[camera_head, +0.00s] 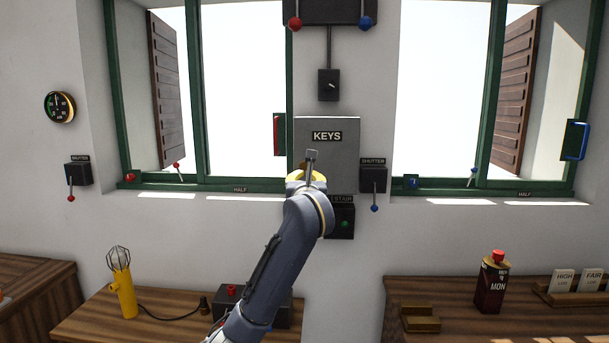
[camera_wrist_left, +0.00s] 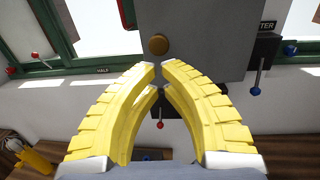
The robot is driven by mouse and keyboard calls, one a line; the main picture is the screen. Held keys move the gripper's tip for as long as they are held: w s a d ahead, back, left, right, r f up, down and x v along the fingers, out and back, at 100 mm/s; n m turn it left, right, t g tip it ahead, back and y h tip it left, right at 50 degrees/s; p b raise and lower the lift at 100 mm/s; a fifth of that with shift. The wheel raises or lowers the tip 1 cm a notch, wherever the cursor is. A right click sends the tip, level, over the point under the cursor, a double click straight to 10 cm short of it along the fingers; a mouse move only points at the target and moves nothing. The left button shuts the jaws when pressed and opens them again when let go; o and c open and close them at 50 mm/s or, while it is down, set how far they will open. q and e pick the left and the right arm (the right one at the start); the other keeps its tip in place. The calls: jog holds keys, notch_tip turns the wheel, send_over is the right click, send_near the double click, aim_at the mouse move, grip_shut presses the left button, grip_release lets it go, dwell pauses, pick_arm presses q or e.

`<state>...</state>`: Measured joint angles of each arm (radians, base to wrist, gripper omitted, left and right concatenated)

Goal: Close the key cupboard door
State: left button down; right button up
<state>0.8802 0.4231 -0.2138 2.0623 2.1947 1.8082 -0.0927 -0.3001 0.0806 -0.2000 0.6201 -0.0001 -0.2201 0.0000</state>
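The key cupboard (camera_head: 343,168) is a grey box on the wall between the two windows, with a black KEYS label on its front. Its door face (camera_wrist_left: 203,35) also fills the top middle of the left wrist view, with a round brass-brown knob (camera_wrist_left: 158,45) near its lower left. The door looks flush or nearly so; I cannot tell if a small gap remains. My left gripper (camera_wrist_left: 159,67) has yellow fingers with tips almost together and nothing between them. The tips are just below the knob in that view; contact is unclear. In the head view the left gripper (camera_head: 308,178) covers the cupboard's lower left.
A shutter lever box (camera_head: 373,179) is close at the cupboard's right, and a STAIR switch box (camera_head: 342,220) is below it. A red-handled green bracket (camera_head: 279,135) is at its left. Below are wooden tables with a yellow lamp (camera_head: 122,285) and a dark red bottle (camera_head: 491,283).

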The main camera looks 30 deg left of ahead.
pick_arm(q)
jog(key=shift+x, duration=2.7)
jog(key=shift+x, duration=1)
jog(key=shift+s+a, duration=0.15)
